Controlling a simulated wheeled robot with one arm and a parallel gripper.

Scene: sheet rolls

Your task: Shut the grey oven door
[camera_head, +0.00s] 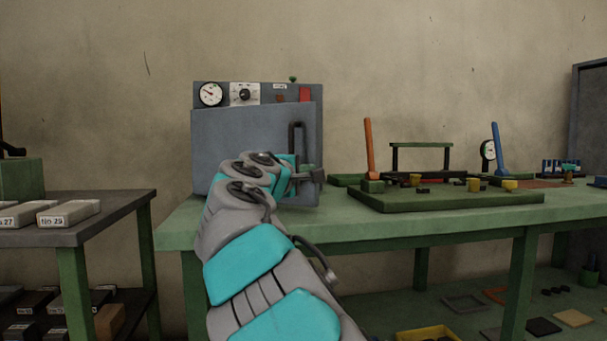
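The grey oven (262,90) stands at the left end of the green workbench, with a dial gauge, a knob and a red switch on its top panel. Its grey door (240,140) faces me and looks slightly out of line with the oven body; I cannot tell how far ajar it is. A dark upright handle (298,138) is on the door's right side. My gripper (310,175) is at the handle's lower end, at the door's right edge. My arm hides the door's lower middle. Whether the fingers touch or grip the handle is unclear.
The green workbench (430,224) carries a green fixture board (450,200) with an orange lever (369,146) and a blue lever (498,150) to the right. A darker side table (100,228) with labelled blocks stands at the left. A yellow bin (428,333) is below.

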